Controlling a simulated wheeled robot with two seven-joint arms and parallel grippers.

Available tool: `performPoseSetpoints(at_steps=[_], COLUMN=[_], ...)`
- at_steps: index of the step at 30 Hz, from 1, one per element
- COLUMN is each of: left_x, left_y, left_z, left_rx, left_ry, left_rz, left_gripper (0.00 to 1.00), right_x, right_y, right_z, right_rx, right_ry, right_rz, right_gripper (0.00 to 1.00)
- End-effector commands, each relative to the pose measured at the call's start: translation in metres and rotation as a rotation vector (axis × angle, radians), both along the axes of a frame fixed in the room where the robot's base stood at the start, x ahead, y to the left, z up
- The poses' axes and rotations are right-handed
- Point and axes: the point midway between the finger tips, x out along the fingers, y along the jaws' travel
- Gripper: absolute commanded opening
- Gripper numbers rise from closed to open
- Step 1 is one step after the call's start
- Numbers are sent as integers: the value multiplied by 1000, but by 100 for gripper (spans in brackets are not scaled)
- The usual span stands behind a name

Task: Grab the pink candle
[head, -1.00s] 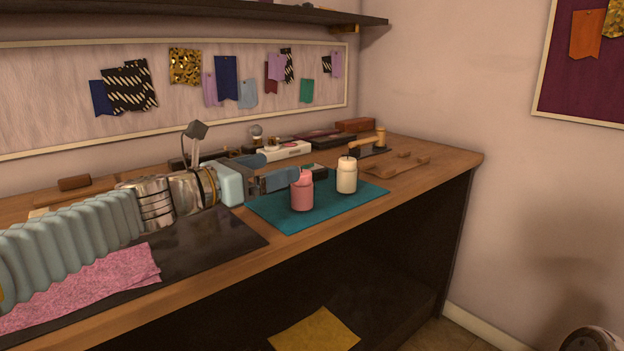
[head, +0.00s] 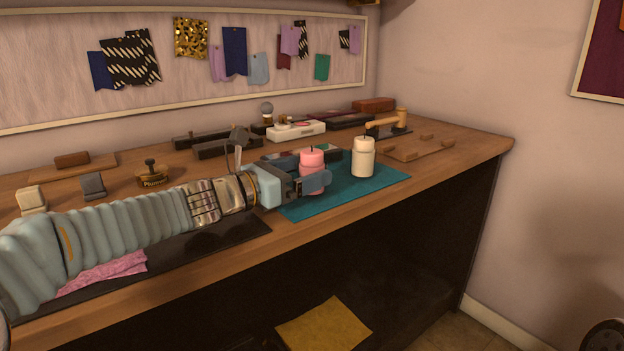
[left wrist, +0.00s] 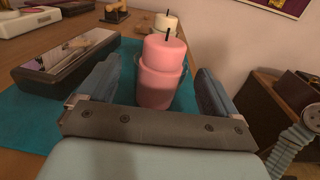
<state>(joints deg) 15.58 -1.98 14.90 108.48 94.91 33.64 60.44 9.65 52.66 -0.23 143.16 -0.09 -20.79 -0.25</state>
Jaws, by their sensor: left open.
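The pink candle (head: 312,157) stands upright on the teal mat (head: 378,188), with a dark wick on top. In the left wrist view the pink candle (left wrist: 162,72) stands between the two fingers. My left gripper (head: 314,175) is open around it, one finger on each side. A gap shows between the candle and the fingers in the left wrist view. My right gripper is not in view.
A cream candle (head: 363,158) stands on the mat to the right of the pink one. A dark box (left wrist: 75,68) lies to the left in the left wrist view. A wooden rack (head: 420,150) lies farther right. The table's front edge is close.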

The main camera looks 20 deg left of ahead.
Motion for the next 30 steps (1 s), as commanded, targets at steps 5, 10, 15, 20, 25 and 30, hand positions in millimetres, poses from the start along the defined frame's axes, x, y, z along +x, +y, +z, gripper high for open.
performPoseSetpoints(at_steps=[5, 10, 15, 20, 25, 30], left_x=[27, 36, 36, 36, 36, 36], left_y=[-19, -26, -26, -25, -25, -25], left_z=[0, 0, 0, 0, 0, 0], left_rx=[-2, 0, 0, 0, 0, 0], left_ry=[1, 0, 0, 0, 0, 0], left_rz=[-2, 0, 0, 0, 0, 0], left_gripper=[93, 93, 93, 71, 45, 33], right_x=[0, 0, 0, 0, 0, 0], right_y=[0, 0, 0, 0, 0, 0], right_z=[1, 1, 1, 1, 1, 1], right_rx=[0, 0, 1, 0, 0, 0], right_ry=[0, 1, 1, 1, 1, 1], right_rz=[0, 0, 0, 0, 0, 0], right_gripper=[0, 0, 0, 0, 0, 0])
